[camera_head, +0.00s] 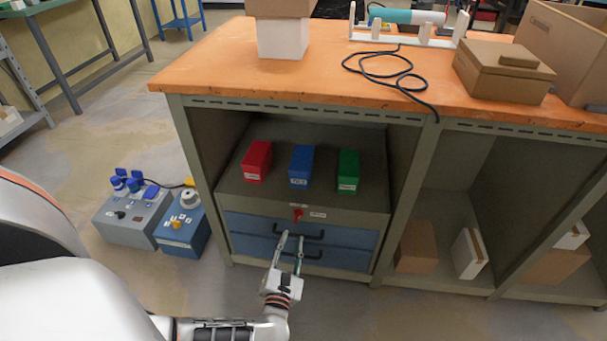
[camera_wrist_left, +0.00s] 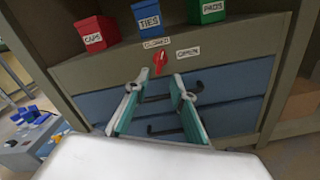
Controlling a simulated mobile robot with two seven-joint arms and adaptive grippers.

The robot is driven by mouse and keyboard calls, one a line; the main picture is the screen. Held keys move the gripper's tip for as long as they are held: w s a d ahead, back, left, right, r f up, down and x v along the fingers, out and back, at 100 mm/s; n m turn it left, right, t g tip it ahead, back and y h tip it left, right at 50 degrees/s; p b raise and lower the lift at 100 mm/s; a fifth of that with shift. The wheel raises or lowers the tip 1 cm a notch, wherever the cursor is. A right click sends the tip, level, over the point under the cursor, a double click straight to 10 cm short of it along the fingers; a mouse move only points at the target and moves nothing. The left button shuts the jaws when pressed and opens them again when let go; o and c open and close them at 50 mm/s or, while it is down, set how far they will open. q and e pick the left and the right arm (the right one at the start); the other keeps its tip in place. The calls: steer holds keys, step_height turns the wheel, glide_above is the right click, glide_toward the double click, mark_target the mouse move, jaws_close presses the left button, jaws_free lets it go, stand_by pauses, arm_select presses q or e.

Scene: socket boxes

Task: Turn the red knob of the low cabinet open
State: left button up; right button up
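The red knob (camera_head: 297,214) sits on the grey strip above the blue drawers of the low cabinet (camera_head: 360,205). In the left wrist view the knob (camera_wrist_left: 160,61) lies below a "CLOSED" label and left of an "OPEN" label. Which label it points to is hard to tell. My left gripper (camera_head: 292,238) is in front of the drawers, a little below the knob in the head view. Its two fingers are apart and empty. In the left wrist view the gripper (camera_wrist_left: 160,84) frames the knob beyond its fingertips, not touching. My right gripper is not in view.
Red (camera_head: 257,161), blue (camera_head: 301,166) and green (camera_head: 348,170) bins stand on top of the low cabinet. Black drawer handles (camera_head: 304,235) stick out near my fingers. The orange worktop (camera_head: 220,70) overhangs the cabinet. Grey and blue socket boxes (camera_head: 135,217) stand on the floor at left.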

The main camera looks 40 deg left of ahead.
mark_target(296, 221)
arm_select(q)
steer(key=b+x, duration=0.1)
steer(key=x, duration=0.6)
steer(key=shift+w+a+r, duration=0.1)
steer(key=shift+w+r, duration=0.1)
jaws_close()
